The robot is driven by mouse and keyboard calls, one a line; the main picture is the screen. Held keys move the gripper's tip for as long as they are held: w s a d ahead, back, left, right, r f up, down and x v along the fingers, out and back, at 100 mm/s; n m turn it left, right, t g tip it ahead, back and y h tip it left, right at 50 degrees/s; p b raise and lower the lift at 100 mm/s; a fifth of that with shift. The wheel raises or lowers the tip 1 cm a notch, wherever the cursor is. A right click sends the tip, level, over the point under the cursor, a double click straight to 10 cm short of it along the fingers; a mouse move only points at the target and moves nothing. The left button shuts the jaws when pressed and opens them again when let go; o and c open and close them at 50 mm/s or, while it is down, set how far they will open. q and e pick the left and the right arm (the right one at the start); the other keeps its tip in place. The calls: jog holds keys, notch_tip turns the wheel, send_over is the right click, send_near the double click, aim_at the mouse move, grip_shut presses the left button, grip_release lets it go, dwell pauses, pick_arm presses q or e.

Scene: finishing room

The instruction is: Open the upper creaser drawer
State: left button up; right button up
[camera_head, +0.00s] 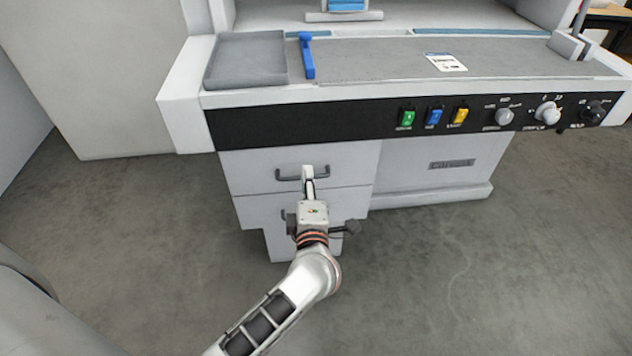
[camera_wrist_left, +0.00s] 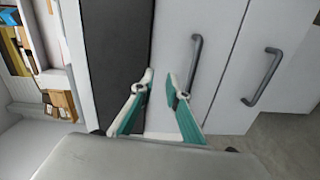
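The upper creaser drawer (camera_head: 245,165) is a pale grey front below the black control panel. It looks shut, with a dark bar handle (camera_head: 285,176), which also shows in the left wrist view (camera_wrist_left: 195,62). My left gripper (camera_head: 308,176) overlaps this handle in the head view. In the left wrist view my left gripper (camera_wrist_left: 160,80) has its two fingers apart with nothing between them. There the upper handle lies just right of both fingertips, not between them. Contact cannot be told. My right gripper is in neither view.
A lower drawer (camera_head: 255,210) has its own handle, partly hidden by my wrist; that handle shows in the left wrist view (camera_wrist_left: 263,77). The black control panel (camera_head: 300,122) with switches and knobs juts above the drawers. Grey floor (camera_head: 450,270) is clear at the right.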

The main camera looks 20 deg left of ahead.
pick_arm(q)
notch_tip(320, 180, down, 6)
jog(key=n+g+b, duration=0.1)
jog(key=g, duration=0.1)
jog(key=x, duration=0.2)
jog(key=b+x, duration=0.1)
jog(key=x, duration=0.5)
jog(key=shift+w+d+r+b, duration=0.25)
jog(key=shift+d+b, duration=0.15)
jog(key=shift+d, duration=0.05)
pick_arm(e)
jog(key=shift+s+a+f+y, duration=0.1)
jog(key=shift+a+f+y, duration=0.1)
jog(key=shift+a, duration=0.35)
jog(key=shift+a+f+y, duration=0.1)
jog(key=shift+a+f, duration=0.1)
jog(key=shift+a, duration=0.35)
pick_arm(q)
grip_shut()
